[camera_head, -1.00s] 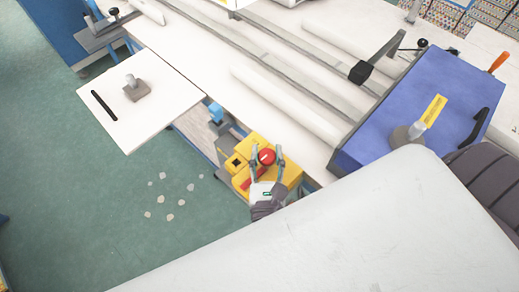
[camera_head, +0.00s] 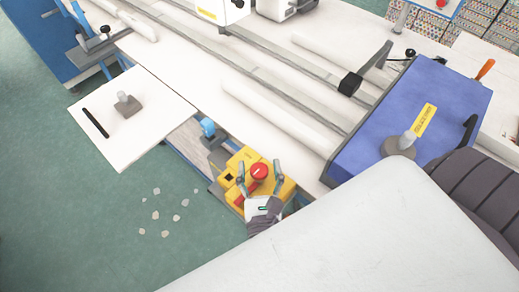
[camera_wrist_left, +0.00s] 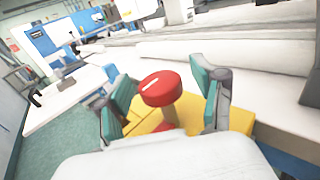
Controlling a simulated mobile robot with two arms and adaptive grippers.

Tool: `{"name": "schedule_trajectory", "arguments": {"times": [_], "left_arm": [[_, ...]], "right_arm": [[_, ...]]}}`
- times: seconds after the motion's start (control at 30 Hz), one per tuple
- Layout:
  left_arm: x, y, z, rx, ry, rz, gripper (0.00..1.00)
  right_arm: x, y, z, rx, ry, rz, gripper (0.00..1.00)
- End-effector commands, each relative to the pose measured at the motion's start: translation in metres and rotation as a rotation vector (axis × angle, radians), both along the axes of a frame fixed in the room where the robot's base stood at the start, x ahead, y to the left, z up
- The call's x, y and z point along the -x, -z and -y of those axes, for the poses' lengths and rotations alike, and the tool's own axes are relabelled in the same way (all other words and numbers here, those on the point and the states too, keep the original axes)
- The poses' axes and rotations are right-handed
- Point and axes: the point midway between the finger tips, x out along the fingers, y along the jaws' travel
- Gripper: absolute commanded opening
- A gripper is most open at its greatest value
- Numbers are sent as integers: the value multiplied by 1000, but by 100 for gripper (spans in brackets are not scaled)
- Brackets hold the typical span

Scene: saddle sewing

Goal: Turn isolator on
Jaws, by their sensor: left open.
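The isolator is a yellow box (camera_head: 246,156) with a red knob (camera_head: 259,171), low at the near edge of the long white table. The knob has a white line on its top, and it also shows in the wrist view (camera_wrist_left: 161,88). My left gripper (camera_head: 260,168) is open. Its fingers stand on either side of the knob, with gaps visible in the wrist view (camera_wrist_left: 166,92). Part of the yellow box is hidden behind the gripper. My right gripper is not in view.
A white side board (camera_head: 150,140) with a grey clamp (camera_head: 127,104) lies left of the isolator. A blue machine box (camera_head: 425,115) stands at the right. A large white surface (camera_head: 340,240) fills the near right. Green floor is open at left, with pale scraps.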

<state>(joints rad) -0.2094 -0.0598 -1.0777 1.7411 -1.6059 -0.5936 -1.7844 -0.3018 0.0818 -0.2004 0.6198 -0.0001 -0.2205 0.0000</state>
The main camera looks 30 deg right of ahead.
Motion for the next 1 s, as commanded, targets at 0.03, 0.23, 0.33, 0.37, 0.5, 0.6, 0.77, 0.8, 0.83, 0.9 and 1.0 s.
{"name": "schedule_trajectory", "arguments": {"times": [0.03, 0.23, 0.33, 0.37, 0.5, 0.6, 0.77, 0.8, 0.83, 0.9, 1.0], "left_arm": [[0, 0, 0, -1, 0, 0, 68], [12, 1, -6, -2, 1, -1, 68], [29, 1, -14, -3, 2, -3, 68], [35, 2, -17, -4, 2, -3, 68], [63, 2, -31, -4, 2, -3, 68], [80, 1, -39, -3, 2, -2, 68], [100, 1, -49, -2, 1, -1, 68], [103, 1, -50, -2, 1, -1, 68], [104, 1, -51, -1, 1, 0, 68], [107, 0, -53, 0, 1, 0, 68], [108, 0, -53, 1, 0, 0, 68]], "right_arm": [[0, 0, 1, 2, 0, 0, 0], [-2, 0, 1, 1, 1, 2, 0], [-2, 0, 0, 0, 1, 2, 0], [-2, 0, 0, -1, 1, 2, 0], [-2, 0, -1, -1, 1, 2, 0], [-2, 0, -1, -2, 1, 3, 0], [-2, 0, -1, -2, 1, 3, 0], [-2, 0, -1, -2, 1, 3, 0], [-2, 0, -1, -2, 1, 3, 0], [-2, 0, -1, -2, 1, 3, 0], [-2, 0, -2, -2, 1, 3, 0]]}}
